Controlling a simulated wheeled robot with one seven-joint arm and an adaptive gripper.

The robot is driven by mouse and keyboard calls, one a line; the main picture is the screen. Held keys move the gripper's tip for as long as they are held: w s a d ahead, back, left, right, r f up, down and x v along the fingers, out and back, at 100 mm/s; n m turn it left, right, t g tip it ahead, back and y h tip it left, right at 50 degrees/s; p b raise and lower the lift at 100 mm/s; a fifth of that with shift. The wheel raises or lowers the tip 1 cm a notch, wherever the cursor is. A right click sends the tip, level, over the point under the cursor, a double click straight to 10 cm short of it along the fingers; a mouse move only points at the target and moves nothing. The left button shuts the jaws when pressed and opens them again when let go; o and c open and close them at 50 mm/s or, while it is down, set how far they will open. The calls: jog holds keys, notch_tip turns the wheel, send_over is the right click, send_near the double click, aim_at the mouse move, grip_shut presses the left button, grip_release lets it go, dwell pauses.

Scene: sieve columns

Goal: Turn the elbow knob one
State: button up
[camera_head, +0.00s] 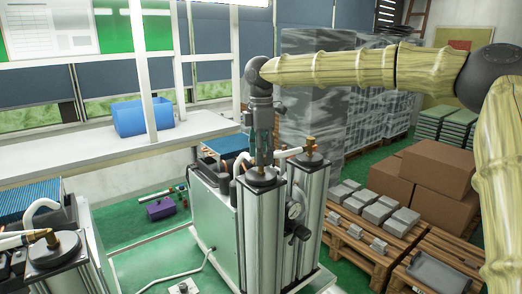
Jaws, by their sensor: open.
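The near sieve column (262,235) is a grey metal cylinder with a dark round cap and a white pipe elbow. My gripper (263,163) points straight down over the middle of this cap. Its fingers are at the brass fitting there and mostly hide it, so I cannot tell whether they touch it. The gripper is open. A second column beside it carries a visible brass elbow knob (310,146) with a white pipe. Another brass knob (52,240) stands on a column at the lower left. No label shows which knob is one.
Cardboard boxes (425,180) and pallets with grey blocks (375,212) stand at the right. A blue bin (143,117) rests on the white bench (75,150).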

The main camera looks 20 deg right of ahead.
jog(key=shift+w+f, duration=0.1)
jog(key=shift+f, duration=0.05)
jog(key=c, duration=1)
jog(key=shift+c, duration=0.2)
jog(key=shift+m, duration=0.3)
jog(key=m, duration=0.6)
jog(key=shift+b, duration=0.3)
jog(key=m, duration=0.6)
jog(key=shift+m, duration=0.4)
